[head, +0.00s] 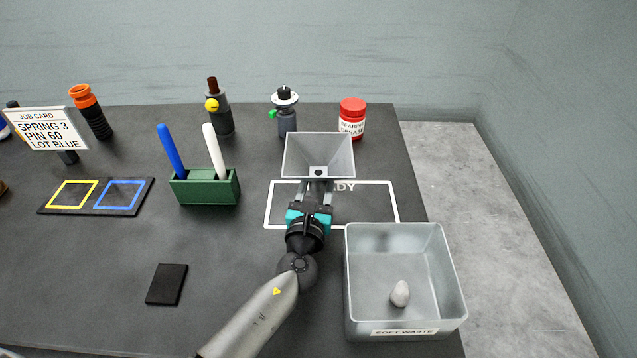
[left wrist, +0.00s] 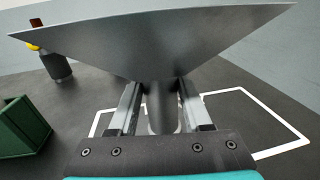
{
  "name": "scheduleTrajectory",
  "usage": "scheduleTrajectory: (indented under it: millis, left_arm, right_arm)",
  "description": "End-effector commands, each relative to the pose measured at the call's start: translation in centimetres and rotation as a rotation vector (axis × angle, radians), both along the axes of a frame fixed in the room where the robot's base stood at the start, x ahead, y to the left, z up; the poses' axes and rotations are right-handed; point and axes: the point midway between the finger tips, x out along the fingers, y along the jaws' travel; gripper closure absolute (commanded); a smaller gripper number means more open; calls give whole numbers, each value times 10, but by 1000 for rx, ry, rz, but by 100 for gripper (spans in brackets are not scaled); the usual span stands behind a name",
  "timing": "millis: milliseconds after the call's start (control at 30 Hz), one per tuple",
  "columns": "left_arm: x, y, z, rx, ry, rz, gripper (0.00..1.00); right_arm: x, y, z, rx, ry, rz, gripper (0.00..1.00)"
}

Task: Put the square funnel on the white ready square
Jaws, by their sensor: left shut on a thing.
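The square funnel (head: 318,153) is grey metal with a wide square mouth facing up. My left gripper (head: 318,186) is shut on its spout. In the left wrist view the funnel (left wrist: 150,45) spreads above the fingers, with the spout (left wrist: 163,115) between them. The white ready square (head: 368,208) is an outline on the dark table with partly covered lettering. The funnel and gripper overlap its back part in the head view, and the spout's lower end is hidden there. The funnel appears held above the table; the exact gap is unclear. My right gripper is not in view.
A grey soft-waste bin (head: 455,270) with a pale lump stands just in front right. A green pen holder (head: 205,188) stands left. The table's right edge is close.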

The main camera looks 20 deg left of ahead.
Motion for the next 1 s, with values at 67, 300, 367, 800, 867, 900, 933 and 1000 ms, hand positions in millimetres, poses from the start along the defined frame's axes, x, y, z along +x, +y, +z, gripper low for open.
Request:
scheduleTrajectory:
  millis: [67, 300, 367, 800, 867, 900, 933, 1000]
  left_arm:
    - [0, 0, 2, 0, -2, 0, 100]
    - [0, 0, -3, 0, -2, 0, 100]
    - [0, 0, -2, 0, 0, 0, 46]
    - [0, 0, -2, 0, 0, 0, 21]
    - [0, 0, -1, 0, 0, 0, 21]
    - [0, 0, 1, 0, 0, 0, 21]
    - [0, 0, 2, 0, 0, 0, 21]
    - [-7, -1, 1, 0, 2, -1, 21]
  right_arm:
    - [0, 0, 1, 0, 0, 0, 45]
    - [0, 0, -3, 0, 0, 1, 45]
    - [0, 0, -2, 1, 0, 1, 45]
    - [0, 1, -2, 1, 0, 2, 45]
    - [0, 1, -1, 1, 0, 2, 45]
    - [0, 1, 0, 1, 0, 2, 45]
    - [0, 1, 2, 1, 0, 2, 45]
    - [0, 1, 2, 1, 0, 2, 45]
